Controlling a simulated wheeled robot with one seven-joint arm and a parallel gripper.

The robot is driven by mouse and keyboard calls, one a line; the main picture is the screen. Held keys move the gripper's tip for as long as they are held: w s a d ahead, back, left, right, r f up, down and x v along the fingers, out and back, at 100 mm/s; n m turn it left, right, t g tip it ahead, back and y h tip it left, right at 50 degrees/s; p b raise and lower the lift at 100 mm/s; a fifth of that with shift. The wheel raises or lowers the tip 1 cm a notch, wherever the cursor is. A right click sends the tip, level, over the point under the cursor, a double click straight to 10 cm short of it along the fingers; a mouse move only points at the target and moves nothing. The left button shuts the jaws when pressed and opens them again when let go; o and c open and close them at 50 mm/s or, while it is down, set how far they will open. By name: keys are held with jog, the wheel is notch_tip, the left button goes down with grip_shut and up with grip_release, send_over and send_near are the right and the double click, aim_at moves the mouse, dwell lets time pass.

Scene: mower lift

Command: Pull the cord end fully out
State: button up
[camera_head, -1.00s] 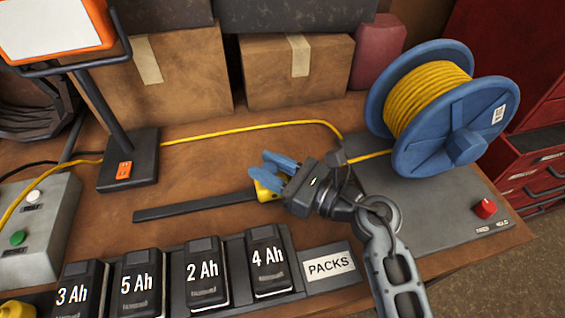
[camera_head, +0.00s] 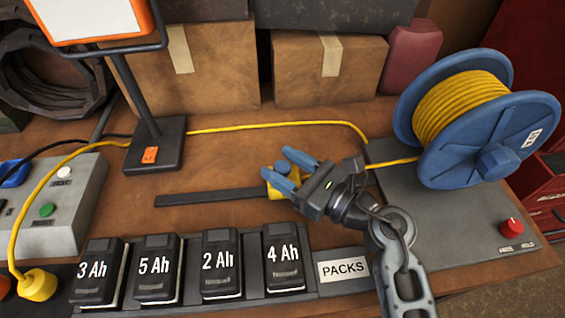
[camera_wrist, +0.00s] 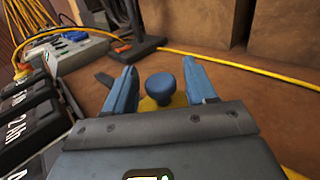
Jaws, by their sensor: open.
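The yellow cord (camera_head: 270,126) runs from the blue reel (camera_head: 440,152) across the bench, behind the lamp foot and over the control box. It ends in a yellow plug (camera_head: 38,284) at the lower left, which also shows in the wrist view (camera_wrist: 22,70). My gripper (camera_head: 287,165) is open over a yellow block (camera_head: 275,190) at the right end of a black rail (camera_head: 205,198). In the wrist view a blue knob (camera_wrist: 160,86) on this block stands between the two spread fingers, with gaps visible on both sides.
A row of labelled battery packs (camera_head: 220,262) stands along the front. The lamp foot (camera_head: 157,146) and control box (camera_head: 70,205) are at the left. The reel's grey base (camera_head: 450,228) carries a red knob (camera_head: 510,228). Cardboard boxes (camera_head: 325,75) line the back.

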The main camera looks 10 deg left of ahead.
jog(key=b+v, duration=0.1)
jog(key=v, duration=0.6)
jog(key=shift+d, duration=0.1)
jog(key=shift+r, duration=0.1)
jog(key=shift+o, duration=0.2)
